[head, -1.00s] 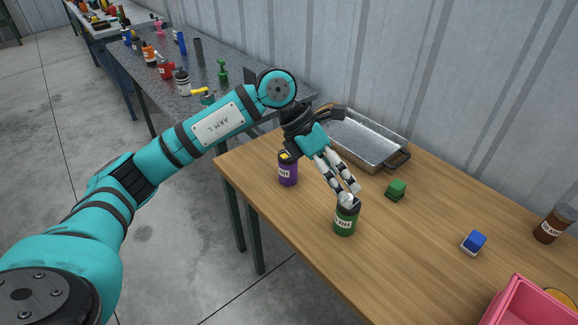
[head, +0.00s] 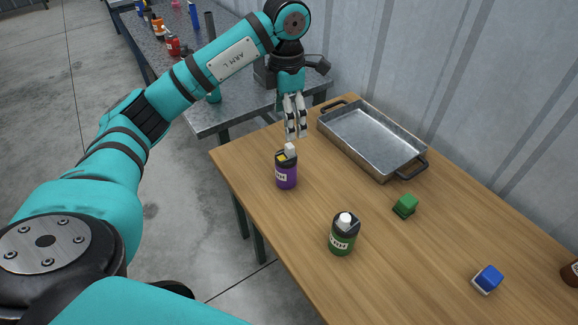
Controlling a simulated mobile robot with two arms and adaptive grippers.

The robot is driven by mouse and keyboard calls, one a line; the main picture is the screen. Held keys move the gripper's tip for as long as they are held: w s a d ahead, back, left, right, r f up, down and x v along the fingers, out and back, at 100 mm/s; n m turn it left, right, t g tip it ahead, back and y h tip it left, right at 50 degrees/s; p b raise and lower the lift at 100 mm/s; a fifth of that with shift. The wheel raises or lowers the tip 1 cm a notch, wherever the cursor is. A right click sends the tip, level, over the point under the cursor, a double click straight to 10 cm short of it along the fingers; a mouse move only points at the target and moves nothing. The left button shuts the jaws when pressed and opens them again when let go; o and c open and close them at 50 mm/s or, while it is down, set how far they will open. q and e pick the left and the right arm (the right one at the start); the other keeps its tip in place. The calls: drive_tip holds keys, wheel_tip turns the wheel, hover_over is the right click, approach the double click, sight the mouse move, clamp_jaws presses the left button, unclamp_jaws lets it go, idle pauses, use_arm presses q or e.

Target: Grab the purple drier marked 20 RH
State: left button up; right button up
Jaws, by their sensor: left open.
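My left gripper (head: 297,134) points down just above and behind the purple drier's cap in the picture. Its fingers are open and hold nothing. Whether a fingertip touches the cap I cannot tell. My right gripper is not in view.
A green bottle (head: 342,236) stands to the front right on the table (head: 300,232). A metal tray (head: 415,146) lies behind. A green block (head: 406,205) and a blue block (head: 488,278) sit further right. A grey table (head: 205,122) with bottles stands behind left.

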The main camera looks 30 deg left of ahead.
use_arm(q)
drive_tip(key=p, duration=0.1)
hover_over(286, 156)
drive_tip(key=f, duration=0.6)
drive_tip(key=shift+s+d, duration=0.2)
drive_tip(key=shift+d, duration=0.05)
wheel_tip(286, 156, down, 3)
drive_tip(key=shift+w+f+p, duration=0.1)
drive_tip(key=shift+f+p, duration=0.1)
drive_tip(key=shift+p, duration=0.4)
drive_tip(key=shift+f+p, duration=0.3)
drive_tip(key=shift+f, duration=0.05)
drive_tip(key=f, duration=0.1)
drive_tip(key=f+p, duration=0.1)
drive_tip(key=f, duration=0.1)
drive_tip(key=shift+a+f, duration=0.25)
drive_tip(key=shift+f, duration=0.45)
drive_tip(key=shift+w, duration=0.1)
drive_tip(key=c, duration=1.3)
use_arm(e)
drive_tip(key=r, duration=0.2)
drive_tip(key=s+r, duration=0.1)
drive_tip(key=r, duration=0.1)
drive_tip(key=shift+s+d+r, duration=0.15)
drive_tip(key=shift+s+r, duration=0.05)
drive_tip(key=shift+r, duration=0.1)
use_arm(q)
drive_tip(key=shift+r, duration=0.1)
drive_tip(key=shift+c, duration=0.2)
